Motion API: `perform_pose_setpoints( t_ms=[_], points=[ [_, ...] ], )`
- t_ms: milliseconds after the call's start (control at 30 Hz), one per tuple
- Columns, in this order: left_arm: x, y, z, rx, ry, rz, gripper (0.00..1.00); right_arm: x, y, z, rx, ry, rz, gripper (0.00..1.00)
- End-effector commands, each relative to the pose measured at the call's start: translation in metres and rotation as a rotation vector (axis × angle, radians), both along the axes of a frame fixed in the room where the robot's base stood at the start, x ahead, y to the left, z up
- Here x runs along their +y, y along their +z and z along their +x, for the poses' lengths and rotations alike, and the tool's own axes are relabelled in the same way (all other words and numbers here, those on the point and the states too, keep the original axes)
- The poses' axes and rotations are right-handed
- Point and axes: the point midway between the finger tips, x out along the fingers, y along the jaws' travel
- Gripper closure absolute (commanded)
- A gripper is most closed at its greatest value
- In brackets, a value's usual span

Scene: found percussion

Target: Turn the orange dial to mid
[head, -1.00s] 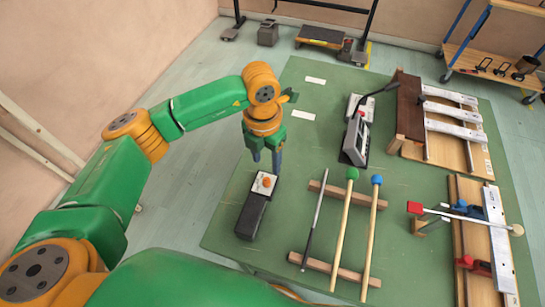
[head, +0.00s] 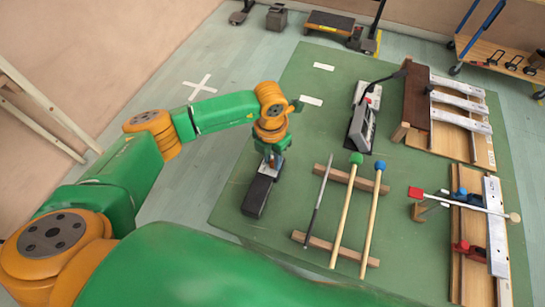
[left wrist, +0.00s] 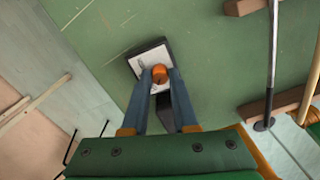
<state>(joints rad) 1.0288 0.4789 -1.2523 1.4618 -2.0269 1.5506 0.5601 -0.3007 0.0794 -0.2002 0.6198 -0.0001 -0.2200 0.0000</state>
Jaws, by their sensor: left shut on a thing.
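The orange dial (left wrist: 159,73) sits on the pale top plate of a dark box, which shows in the left wrist view between my fingertips. The dark box (head: 257,196) lies on the green table near its left edge in the head view. My left gripper (head: 271,160) points down over the box's far end and is shut on the dial. In the left wrist view my left gripper (left wrist: 160,76) has a blue-grey finger on each side of the dial. The dial's pointer and scale marks are too small to read. My right gripper is not in view.
Right of the box, mallets with green (head: 356,158) and blue (head: 380,165) heads and a dark rod (head: 321,196) lie across wooden rails. A grey device (head: 362,128) stands behind. Wooden frames with metal bars (head: 458,118) fill the right side.

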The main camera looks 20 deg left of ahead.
Motion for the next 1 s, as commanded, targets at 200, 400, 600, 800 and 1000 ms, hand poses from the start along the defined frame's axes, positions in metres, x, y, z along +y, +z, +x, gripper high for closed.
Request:
perform_pose_setpoints(
  t_ms=[200,400,600,800,1000],
  points=[
    [0.0,-0.001,0.001,-0.003,-0.03,-0.001,1.0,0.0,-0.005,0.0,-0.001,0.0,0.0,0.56],
    [0.0,-0.003,0.001,-0.004,-0.137,-0.002,1.0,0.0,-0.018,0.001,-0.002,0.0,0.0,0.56],
    [0.0,-0.004,0.002,-0.006,-0.304,0.0,1.0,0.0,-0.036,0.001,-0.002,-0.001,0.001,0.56],
    [0.0,-0.004,0.002,-0.006,-0.472,0.0,1.0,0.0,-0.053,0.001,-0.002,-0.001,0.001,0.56],
    [0.0,-0.003,0.002,-0.007,-0.613,0.0,1.0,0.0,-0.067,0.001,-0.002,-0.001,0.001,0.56]
  ],
)
